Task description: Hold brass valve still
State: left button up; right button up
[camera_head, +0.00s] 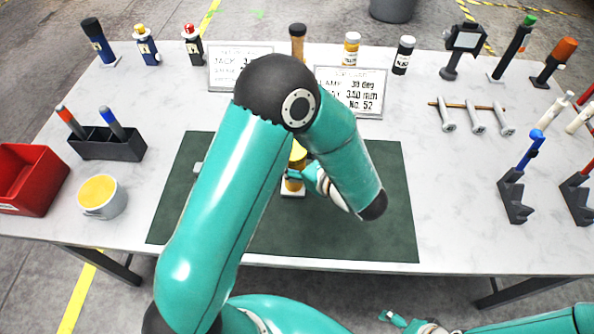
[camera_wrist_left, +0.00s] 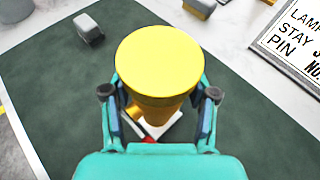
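The brass valve (camera_wrist_left: 160,70) stands upright on a small white base (camera_wrist_left: 152,128), its round yellow top facing the left wrist camera. In the head view the valve (camera_head: 298,154) is partly hidden behind my left arm. My left gripper (camera_wrist_left: 160,98) has a finger on each side of the valve, with the pads against its body below the wide top. In the head view the left gripper (camera_head: 293,177) is at the valve, low over the green mat (camera_head: 340,240). My right gripper (camera_head: 396,321) is at the bottom edge, away from the table; its finger opening is unclear.
A small grey block (camera_wrist_left: 89,28) lies on the mat. Two printed signs (camera_head: 350,92) stand behind it. A cup (camera_head: 102,197), a black holder (camera_head: 108,145) and a red bin (camera_head: 30,180) are left.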

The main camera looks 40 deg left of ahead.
pick_arm(q)
grip_shut()
jog(key=shift+w, duration=0.1)
jog(key=shift+r, duration=0.1)
notch_tip(320, 180, up, 20)
jog(key=b, duration=0.1)
dwell(0.5)
dwell(0.5)
